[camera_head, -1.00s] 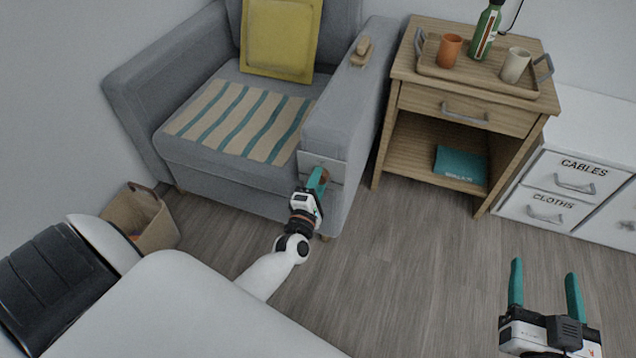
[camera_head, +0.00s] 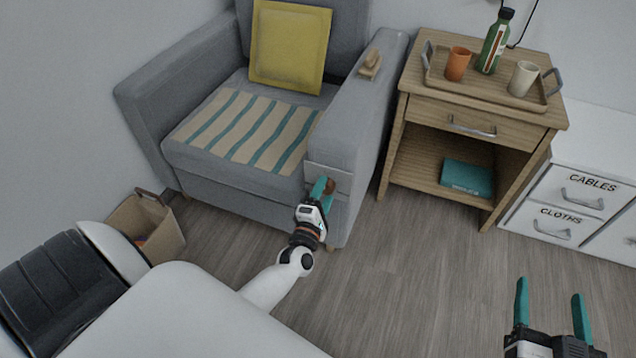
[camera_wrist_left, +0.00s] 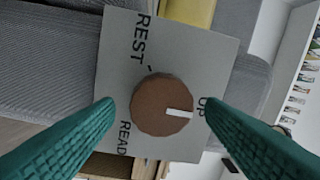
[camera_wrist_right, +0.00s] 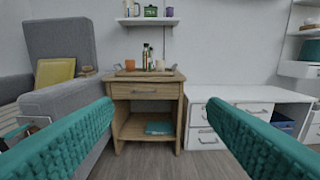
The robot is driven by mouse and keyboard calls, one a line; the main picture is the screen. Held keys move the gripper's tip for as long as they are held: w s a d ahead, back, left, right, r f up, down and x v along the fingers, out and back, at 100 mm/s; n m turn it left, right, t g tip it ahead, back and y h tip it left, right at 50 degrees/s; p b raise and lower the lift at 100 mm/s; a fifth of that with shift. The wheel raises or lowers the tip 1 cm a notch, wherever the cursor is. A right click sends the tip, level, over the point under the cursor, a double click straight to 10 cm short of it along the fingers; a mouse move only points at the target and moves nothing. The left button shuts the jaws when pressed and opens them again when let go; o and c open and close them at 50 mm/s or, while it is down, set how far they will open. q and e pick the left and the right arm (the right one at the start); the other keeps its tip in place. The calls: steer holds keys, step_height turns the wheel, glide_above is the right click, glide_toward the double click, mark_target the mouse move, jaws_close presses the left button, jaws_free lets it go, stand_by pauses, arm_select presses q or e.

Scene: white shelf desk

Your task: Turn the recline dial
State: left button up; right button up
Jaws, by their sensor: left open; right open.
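The recline dial (camera_wrist_left: 160,105) is a brown round knob on a grey plate (camera_wrist_left: 185,50) marked REST, UP and READ. Its white pointer line points at UP. The plate (camera_head: 341,178) is on the front of the grey armchair's (camera_head: 240,185) arm in the head view. My left gripper (camera_head: 322,188) is at the dial; in the left wrist view its teal fingers (camera_wrist_left: 160,112) are open on either side of the knob, with gaps visible. My right gripper (camera_head: 553,305) is open and empty over the floor at the lower right; its fingers also show in the right wrist view (camera_wrist_right: 160,112).
A wooden side table (camera_head: 475,115) with a tray, cups and a green bottle stands right of the armchair. A white drawer unit (camera_head: 575,200) is further right. The floor (camera_head: 425,265) between is clear.

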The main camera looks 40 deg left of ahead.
arm_select(q)
steer(key=p+v, duration=0.1)
steer(key=v, duration=1)
steer(key=shift+s+p, duration=0.3)
steer(key=shift+p, duration=0.1)
arm_select(e)
steer(key=s+d+f+g+h, duration=0.1)
steer(key=s+d+f+g, duration=0.1)
steer(key=f+g, duration=0.3)
step_height(320, 180, down, 2)
steer(key=shift+s+g+h, duration=0.3)
steer(key=shift+s+h, duration=0.1)
steer(key=shift+s, duration=0.25)
arm_select(q)
steer(key=shift+d, duration=0.1)
